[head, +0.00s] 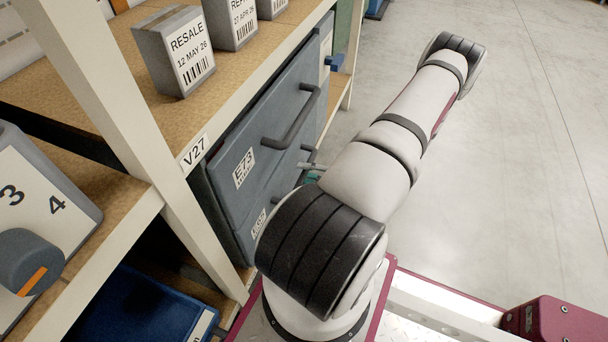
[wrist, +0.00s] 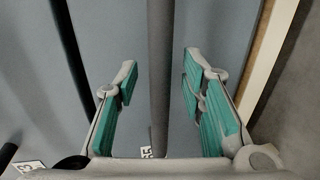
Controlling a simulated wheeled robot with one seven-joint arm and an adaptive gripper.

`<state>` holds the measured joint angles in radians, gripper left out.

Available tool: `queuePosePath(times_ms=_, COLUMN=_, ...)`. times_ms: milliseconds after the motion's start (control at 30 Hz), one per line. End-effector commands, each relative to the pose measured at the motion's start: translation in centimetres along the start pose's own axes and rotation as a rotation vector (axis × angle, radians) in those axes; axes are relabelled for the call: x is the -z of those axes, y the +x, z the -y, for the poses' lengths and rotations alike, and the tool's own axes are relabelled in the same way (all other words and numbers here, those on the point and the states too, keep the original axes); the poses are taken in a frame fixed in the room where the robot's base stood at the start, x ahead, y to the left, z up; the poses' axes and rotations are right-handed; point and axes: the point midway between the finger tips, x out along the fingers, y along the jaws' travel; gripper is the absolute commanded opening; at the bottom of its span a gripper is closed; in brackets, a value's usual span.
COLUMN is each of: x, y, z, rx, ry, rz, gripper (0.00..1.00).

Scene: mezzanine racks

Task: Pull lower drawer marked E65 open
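The lower drawer (head: 246,236) is a blue-grey front below the drawer marked E73 (head: 243,169). Its small label (head: 258,222) is too slanted to read in the head view; in the wrist view a label fragment (wrist: 146,152) appears to end in 65. The lower drawer's grey bar handle (wrist: 160,70) runs between the fingers of my gripper (wrist: 160,88). The fingers with teal pads are open, one on each side of the bar, with visible gaps. In the head view my gripper (head: 312,177) is mostly hidden behind my arm. Both drawers look shut.
The upper drawer's handle (head: 292,122) sticks out above my gripper; a dark bar also shows left in the wrist view (wrist: 72,50). A cream rack post (head: 135,130) and shelf with RESALE boxes (head: 175,50) stand left. Open floor (head: 530,130) lies right.

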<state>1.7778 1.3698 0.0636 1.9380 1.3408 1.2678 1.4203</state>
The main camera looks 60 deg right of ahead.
Motion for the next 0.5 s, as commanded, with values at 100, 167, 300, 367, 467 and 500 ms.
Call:
queuePosePath(times_ms=100, x=0.03, y=0.90, z=0.08, rx=0.001, ry=0.000, rz=-0.001, gripper=0.36)
queuePosePath(times_ms=167, x=0.01, y=1.14, z=0.06, rx=0.001, ry=-0.001, rz=0.000, gripper=0.36)
queuePosePath(times_ms=300, x=-0.01, y=1.32, z=0.00, rx=0.001, ry=-0.001, rz=0.000, gripper=0.36)
queuePosePath(times_ms=367, x=0.00, y=1.31, z=0.00, rx=0.001, ry=-0.001, rz=0.000, gripper=0.36)
queuePosePath(times_ms=467, x=0.00, y=1.30, z=-0.01, rx=0.001, ry=-0.001, rz=0.000, gripper=0.36)
queuePosePath(times_ms=500, x=0.01, y=1.30, z=0.00, rx=0.001, ry=-0.001, rz=0.000, gripper=0.27)
